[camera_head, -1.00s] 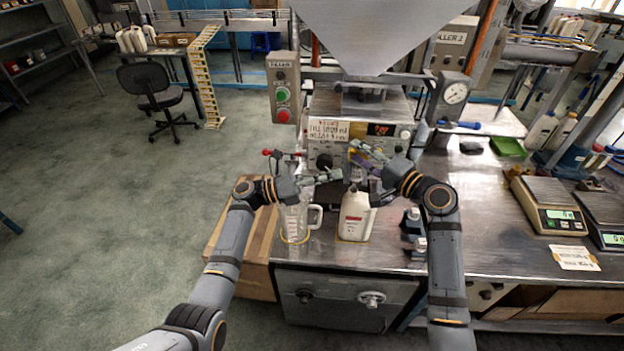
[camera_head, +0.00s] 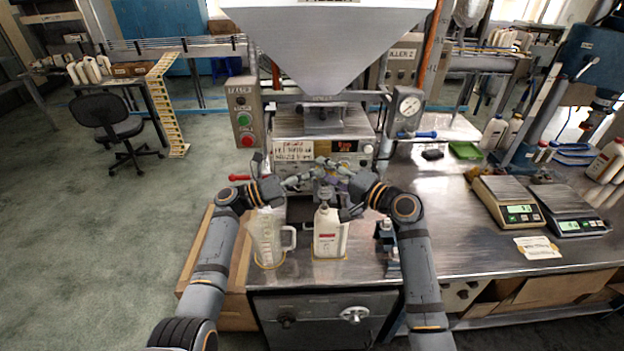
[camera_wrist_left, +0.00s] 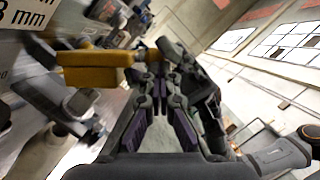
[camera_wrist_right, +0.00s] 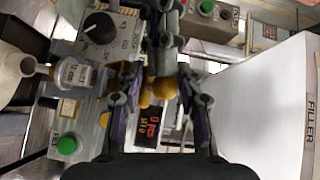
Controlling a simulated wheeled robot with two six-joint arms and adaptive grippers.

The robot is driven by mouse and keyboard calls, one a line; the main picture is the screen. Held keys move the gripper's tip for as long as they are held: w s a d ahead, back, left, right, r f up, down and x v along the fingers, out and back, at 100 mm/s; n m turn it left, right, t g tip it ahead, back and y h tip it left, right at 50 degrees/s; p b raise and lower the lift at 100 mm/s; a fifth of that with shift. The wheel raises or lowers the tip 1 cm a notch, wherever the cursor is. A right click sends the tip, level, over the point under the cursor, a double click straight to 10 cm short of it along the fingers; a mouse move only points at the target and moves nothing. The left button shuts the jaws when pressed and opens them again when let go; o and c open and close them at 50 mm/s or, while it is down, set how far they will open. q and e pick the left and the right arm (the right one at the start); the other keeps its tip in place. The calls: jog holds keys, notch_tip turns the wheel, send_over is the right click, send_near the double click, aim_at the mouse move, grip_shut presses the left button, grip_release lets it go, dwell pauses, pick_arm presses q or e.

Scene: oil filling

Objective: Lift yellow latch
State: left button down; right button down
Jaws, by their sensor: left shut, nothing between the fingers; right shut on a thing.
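The yellow latch shows as a yellow bar (camera_wrist_left: 95,68) at the left of the left wrist view, beside the fingertips. In the right wrist view, yellow rounded parts (camera_wrist_right: 158,90) show between the fingers. My right gripper (camera_wrist_right: 166,40) is shut on the yellow latch; the exact contact is hard to see. My left gripper (camera_wrist_left: 158,75) is shut and empty, close to the yellow bar. In the head view, the left gripper (camera_head: 308,181) and the right gripper (camera_head: 330,167) are close together at the filler's front, where the latch is mostly hidden.
A clear jug (camera_head: 267,240) and a white bottle (camera_head: 329,238) stand below the grippers. A metal hopper (camera_head: 325,45) hangs above. Scales (camera_head: 507,203) stand on the right bench.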

jog(key=c, duration=1.1)
grip_release()
jog(key=shift+f, duration=0.1)
jog(key=shift+c, duration=0.2)
jog(key=shift+w, duration=0.1)
jog(key=shift+f, duration=0.1)
